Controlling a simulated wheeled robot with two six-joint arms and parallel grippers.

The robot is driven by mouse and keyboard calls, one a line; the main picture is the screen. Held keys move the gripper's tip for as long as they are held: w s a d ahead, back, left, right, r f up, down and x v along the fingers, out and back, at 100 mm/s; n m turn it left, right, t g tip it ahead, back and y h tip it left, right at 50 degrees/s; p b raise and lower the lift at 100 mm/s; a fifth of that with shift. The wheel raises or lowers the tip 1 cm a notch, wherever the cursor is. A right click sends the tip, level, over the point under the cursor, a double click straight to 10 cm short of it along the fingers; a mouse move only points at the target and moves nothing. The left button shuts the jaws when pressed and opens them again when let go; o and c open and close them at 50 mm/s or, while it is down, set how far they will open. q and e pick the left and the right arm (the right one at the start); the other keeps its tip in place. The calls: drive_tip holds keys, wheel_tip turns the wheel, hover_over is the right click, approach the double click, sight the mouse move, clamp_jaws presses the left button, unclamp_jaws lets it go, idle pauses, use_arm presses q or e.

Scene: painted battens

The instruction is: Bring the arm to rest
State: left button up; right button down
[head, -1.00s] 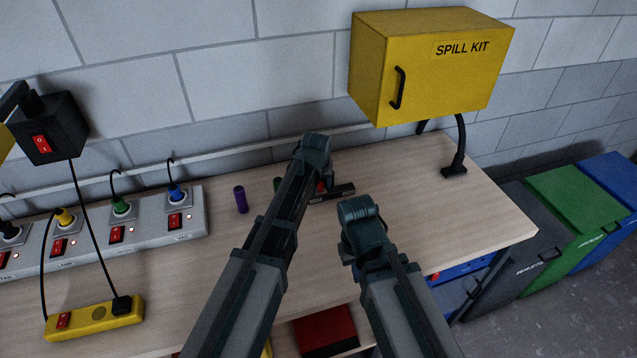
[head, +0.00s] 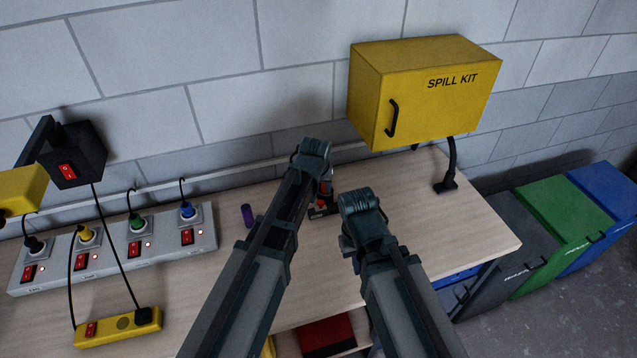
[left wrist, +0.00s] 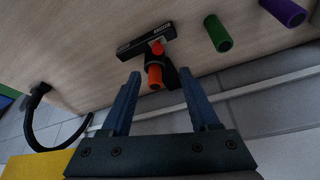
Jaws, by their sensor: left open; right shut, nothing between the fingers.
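The wooden bench (head: 425,225) is clear at right. A purple cylinder (head: 248,215) stands left of my left arm; a green one (left wrist: 217,33) is nearby. A switched socket strip (head: 160,246), yellow power block (head: 118,327), yellow spill kit cabinet (head: 425,95) and bins (head: 560,220) surround it.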

use_arm(q)
drive_tip(key=shift+s+r, duration=0.2)
drive_tip(key=shift+r, duration=0.25)
use_arm(e)
drive_tip(key=shift+r, duration=0.45)
use_arm(q)
drive_tip(key=s+f+m+g+b, duration=0.1)
drive_tip(key=s+f+b, duration=0.2)
drive_tip(key=s, duration=0.4)
drive_tip(key=s+f+m+g+b, duration=0.1)
drive_tip(key=s+f+g+b, duration=0.1)
drive_tip(key=s, duration=0.6)
drive_tip(key=s+f+m+g+y+b, duration=0.1)
drive_tip(key=s+f+b, duration=0.3)
drive_tip(key=s+f, duration=0.2)
drive_tip(key=shift+s+f+m+g, duration=0.1)
drive_tip(key=shift+s+m+g, duration=0.2)
drive_tip(key=shift+s, duration=0.9)
use_arm(e)
wheel_tip(320, 180, down, 10)
drive_tip(key=shift+r, duration=0.15)
use_arm(q)
drive_tip(key=shift+s, duration=0.25)
